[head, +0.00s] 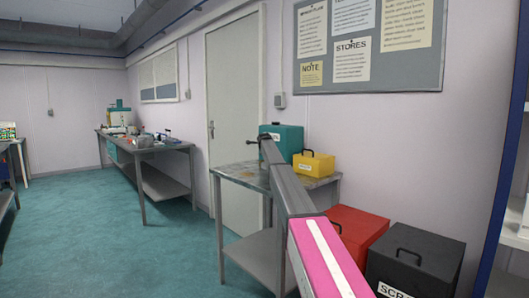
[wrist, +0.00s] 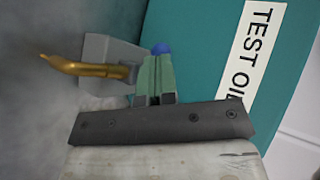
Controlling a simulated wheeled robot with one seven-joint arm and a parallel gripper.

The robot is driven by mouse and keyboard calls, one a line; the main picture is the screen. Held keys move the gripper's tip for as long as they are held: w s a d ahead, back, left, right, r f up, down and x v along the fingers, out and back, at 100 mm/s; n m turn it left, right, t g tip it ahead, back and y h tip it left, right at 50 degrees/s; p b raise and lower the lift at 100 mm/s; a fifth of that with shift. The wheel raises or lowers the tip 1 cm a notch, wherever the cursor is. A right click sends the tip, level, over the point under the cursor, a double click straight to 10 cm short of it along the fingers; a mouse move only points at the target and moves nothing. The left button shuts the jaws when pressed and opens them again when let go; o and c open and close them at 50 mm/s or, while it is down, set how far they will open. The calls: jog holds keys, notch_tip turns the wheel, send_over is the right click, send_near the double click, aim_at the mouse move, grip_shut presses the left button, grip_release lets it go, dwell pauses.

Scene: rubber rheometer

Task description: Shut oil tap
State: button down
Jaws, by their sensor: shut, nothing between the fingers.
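The teal oil container (head: 290,141) stands on the metal bench against the wall in the head view. In the wrist view its teal face (wrist: 205,50) carries a "TEST OIL" label. A curved brass piece (wrist: 75,67) sticks out left from a grey block (wrist: 108,55) in front of it. A blue knob (wrist: 160,48) shows just beyond the tips of my gripper (wrist: 155,62). My gripper's green fingers are shut together with nothing between them. They partly hide the tap, and I cannot tell whether they touch the knob. In the head view my arm reaches to the container's front.
A yellow box (head: 314,165) stands right of the container on the bench (head: 237,172). A red box (head: 355,230) and a black box (head: 414,262) stand nearer, at right. Another bench (head: 163,147) with equipment is farther left. The teal floor (head: 85,230) at left is clear.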

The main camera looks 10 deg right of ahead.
jog(key=shift+w, duration=0.25)
jog(key=shift+w+a+m+h, duration=0.15)
jog(key=shift+w+m+h, duration=0.2)
jog(key=shift+m+h, duration=0.4)
jog(key=shift+s, duration=0.1)
jog(key=shift+s+d, duration=0.3)
jog(key=shift+d, duration=0.5)
jog(key=shift+s+f, duration=0.1)
jog(key=shift+s, duration=0.05)
